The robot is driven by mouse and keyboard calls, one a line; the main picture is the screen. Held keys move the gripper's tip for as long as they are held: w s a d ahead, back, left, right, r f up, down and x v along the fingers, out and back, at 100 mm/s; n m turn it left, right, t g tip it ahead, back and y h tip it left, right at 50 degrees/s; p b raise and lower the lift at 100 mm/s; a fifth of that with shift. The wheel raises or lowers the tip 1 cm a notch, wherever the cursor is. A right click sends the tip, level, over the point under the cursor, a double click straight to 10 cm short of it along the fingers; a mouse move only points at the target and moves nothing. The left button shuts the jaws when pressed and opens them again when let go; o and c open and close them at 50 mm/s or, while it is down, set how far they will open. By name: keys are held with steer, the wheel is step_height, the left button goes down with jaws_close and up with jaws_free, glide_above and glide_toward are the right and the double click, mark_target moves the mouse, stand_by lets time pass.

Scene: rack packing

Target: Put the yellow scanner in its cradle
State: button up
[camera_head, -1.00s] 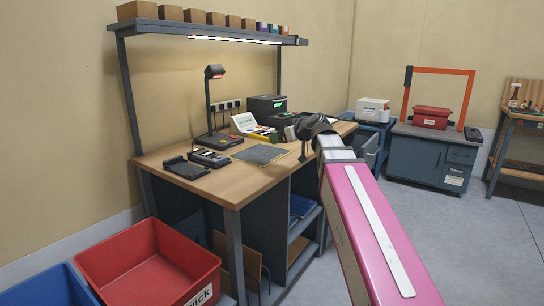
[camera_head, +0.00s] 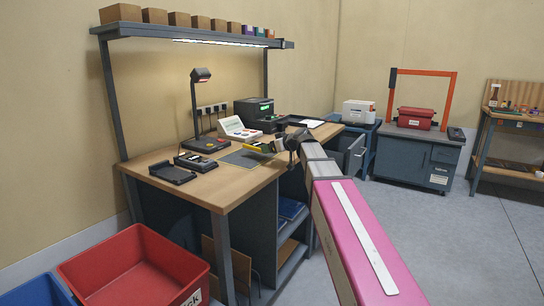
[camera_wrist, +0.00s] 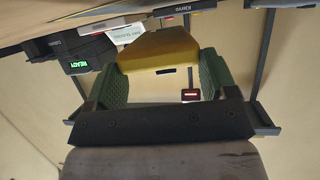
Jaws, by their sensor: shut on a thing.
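The yellow scanner (camera_head: 258,146) is in my gripper (camera_head: 272,148), above the dark mat (camera_head: 246,158) on the workbench. In the wrist view, the yellow body (camera_wrist: 158,50) sits between the two green fingers (camera_wrist: 162,68), which close on it from both sides. Its far end is partly cut by other objects in that view. I cannot tell for certain which is the cradle.
A stand with a raised head (camera_head: 202,76) rises behind the black units. A printer (camera_head: 254,109) and white box (camera_head: 236,128) stand at the back. A shelf (camera_head: 190,36) hangs above. A red bin (camera_head: 130,270) is on the floor. The bench's front left is bare.

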mark_target(272, 161)
steer(key=shift+f, duration=1.8)
steer(key=o, duration=1)
steer(key=shift+f, duration=0.1)
